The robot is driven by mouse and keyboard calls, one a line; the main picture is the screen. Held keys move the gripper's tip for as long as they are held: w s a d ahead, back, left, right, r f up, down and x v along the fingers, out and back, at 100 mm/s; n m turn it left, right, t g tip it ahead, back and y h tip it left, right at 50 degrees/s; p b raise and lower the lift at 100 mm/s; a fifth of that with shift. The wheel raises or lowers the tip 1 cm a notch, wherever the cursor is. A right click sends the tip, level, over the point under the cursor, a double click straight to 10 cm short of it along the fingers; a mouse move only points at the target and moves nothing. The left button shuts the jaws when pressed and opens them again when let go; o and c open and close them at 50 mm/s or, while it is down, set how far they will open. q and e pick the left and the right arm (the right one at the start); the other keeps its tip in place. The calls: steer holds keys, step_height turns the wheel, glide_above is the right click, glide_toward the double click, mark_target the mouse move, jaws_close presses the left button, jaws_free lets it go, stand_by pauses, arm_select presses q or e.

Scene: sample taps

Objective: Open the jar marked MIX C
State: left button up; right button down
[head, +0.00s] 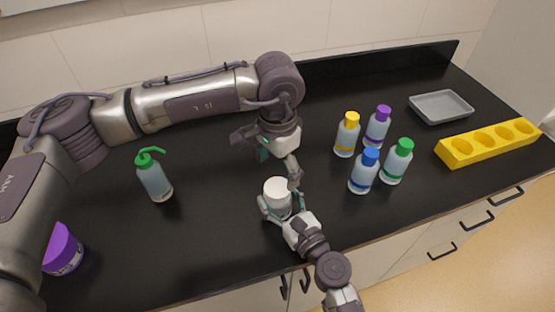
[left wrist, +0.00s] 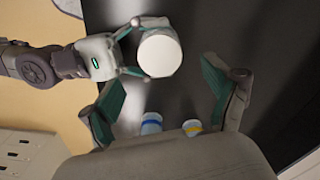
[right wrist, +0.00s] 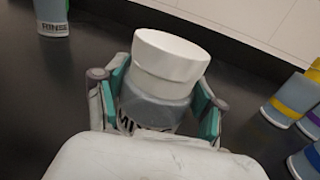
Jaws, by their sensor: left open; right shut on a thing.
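A jar with a white lid (head: 277,188) stands at the middle of the black counter. In the right wrist view its grey body (right wrist: 152,110) bears a partly hidden label that starts with "MI"; the rest is covered. The white lid (right wrist: 170,60) is on the jar. My right gripper (head: 282,206) is shut around the jar's body, one finger on each side, below the lid. My left gripper (head: 268,160) is open and empty, above and just behind the jar. In the left wrist view the lid (left wrist: 160,53) shows beyond the open fingers.
Several bottles with yellow (head: 347,134), purple (head: 377,127), blue (head: 364,171) and green (head: 396,162) caps stand right of the jar. A yellow rack (head: 454,155) and grey tray (head: 441,107) lie farther right. A green-topped RINSE bottle (head: 154,178) and purple-lidded jar (head: 62,250) stand left.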

mark_target(278, 187)
arm_select(q)
step_height(278, 187, down, 6)
steer(key=shift+r, duration=0.1)
stand_by(0.4)
